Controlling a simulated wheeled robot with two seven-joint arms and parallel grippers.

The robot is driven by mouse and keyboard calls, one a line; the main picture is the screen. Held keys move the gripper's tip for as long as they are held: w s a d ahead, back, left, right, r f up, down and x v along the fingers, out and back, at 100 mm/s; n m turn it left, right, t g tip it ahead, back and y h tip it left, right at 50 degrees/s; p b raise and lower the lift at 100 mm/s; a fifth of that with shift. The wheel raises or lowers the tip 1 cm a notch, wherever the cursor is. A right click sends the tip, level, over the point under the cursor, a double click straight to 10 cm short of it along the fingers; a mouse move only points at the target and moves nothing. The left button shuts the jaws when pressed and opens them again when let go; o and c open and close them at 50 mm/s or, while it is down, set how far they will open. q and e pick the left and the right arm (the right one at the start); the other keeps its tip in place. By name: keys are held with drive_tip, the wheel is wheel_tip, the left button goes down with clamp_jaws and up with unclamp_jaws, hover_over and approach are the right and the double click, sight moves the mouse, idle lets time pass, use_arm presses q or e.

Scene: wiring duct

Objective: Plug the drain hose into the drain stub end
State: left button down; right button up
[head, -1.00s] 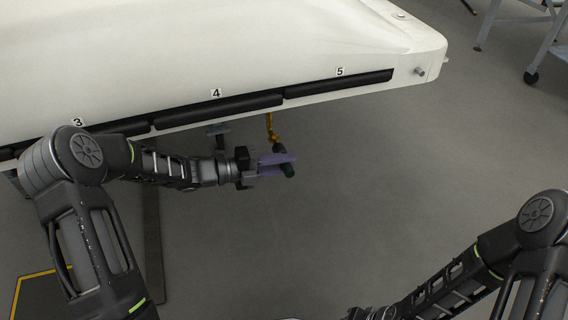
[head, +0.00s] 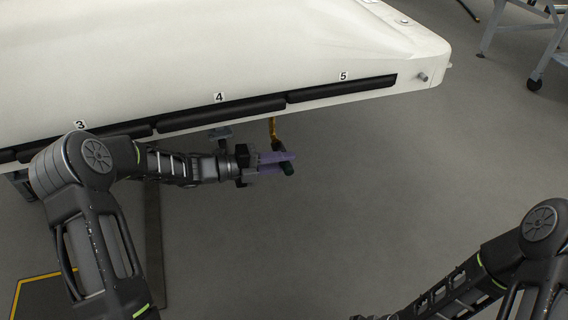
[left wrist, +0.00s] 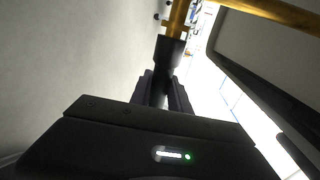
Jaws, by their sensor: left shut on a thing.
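A yellow-orange hose (head: 273,128) hangs below the front edge of the white body and ends in a black sleeve (head: 288,168). My left gripper (head: 280,163), with purple fingers, is shut on this black end under the body. In the left wrist view, the yellow hose (left wrist: 178,18) enters the black sleeve (left wrist: 169,50), whose narrower dark part lies between the fingers (left wrist: 162,92). A short grey peg (head: 423,77) sticks out near the body's right corner, well apart from the gripper; I cannot tell whether it is the drain stub. My right gripper is out of view.
The white body (head: 230,50) carries black strips labelled 3, 4 and 5 along its front edge, above my left gripper. A grey bracket (head: 220,133) sits beneath it. A wheeled grey stand (head: 545,50) is at the far right. The floor (head: 400,180) in front is clear.

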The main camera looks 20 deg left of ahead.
use_arm(q)
drive_tip(key=shift+w+a, duration=0.25)
drive_tip(key=shift+w, duration=0.05)
drive_tip(key=c, duration=1.1)
unclamp_jaws()
drive_tip(key=shift+c, duration=0.2)
drive_tip(key=shift+s+a+r, duration=0.1)
drive_tip(key=shift+a, duration=0.1)
drive_tip(key=f+p+v, duration=0.1)
drive_tip(key=p+v, duration=0.1)
drive_tip(key=v, duration=0.5)
drive_tip(key=shift+r+p, duration=0.3)
drive_tip(key=shift+r, duration=0.1)
drive_tip(key=shift+s+a, duration=0.1)
